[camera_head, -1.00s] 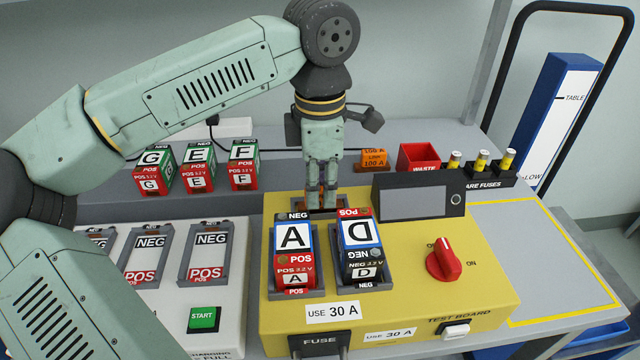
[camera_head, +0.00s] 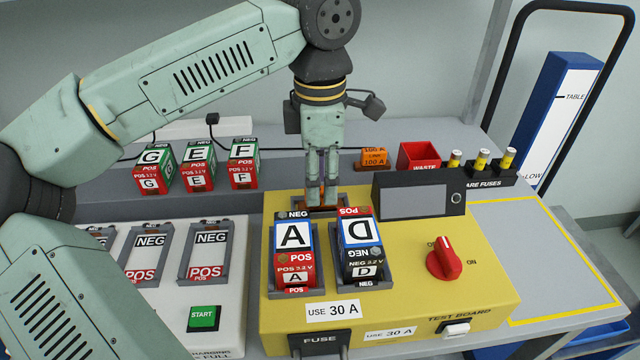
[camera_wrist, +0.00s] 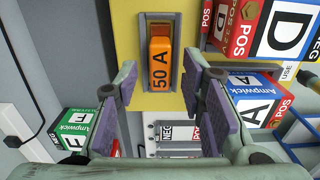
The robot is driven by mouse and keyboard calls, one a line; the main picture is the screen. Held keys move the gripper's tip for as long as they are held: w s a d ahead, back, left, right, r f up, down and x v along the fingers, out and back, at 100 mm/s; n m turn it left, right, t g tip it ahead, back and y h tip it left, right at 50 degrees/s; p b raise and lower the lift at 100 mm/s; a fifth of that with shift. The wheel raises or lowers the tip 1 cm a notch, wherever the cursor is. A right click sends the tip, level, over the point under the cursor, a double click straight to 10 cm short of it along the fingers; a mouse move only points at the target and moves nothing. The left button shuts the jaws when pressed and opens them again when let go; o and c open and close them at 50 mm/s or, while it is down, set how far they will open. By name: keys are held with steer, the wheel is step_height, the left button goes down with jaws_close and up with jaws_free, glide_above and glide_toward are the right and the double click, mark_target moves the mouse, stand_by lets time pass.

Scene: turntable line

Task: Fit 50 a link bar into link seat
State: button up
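The orange link bar (camera_wrist: 160,62), marked 50 A, stands in the link seat (camera_wrist: 143,97), a dark grey frame on the yellow test board. I cannot tell how deep it sits. In the head view the seat (camera_head: 345,203) is behind batteries A (camera_head: 293,238) and D (camera_head: 357,235), and the bar is mostly hidden by my fingers. My gripper (camera_head: 322,196) points down over the seat. In the wrist view my gripper (camera_wrist: 168,88) has its purple pads spread apart, with clear gaps between them and the bar.
A black display box (camera_head: 420,200) stands close right of the seat. An orange 100 A link (camera_head: 375,158), a red waste bin (camera_head: 418,157) and spare fuses (camera_head: 482,161) are behind it. Batteries G, E and F (camera_head: 243,170) stand at the left. The right tabletop is clear.

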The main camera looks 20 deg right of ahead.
mark_target(321, 189)
step_height(321, 189, up, 10)
steer(key=shift+r, duration=0.25)
steer(key=shift+s+f, duration=0.1)
stand_by(0.7)
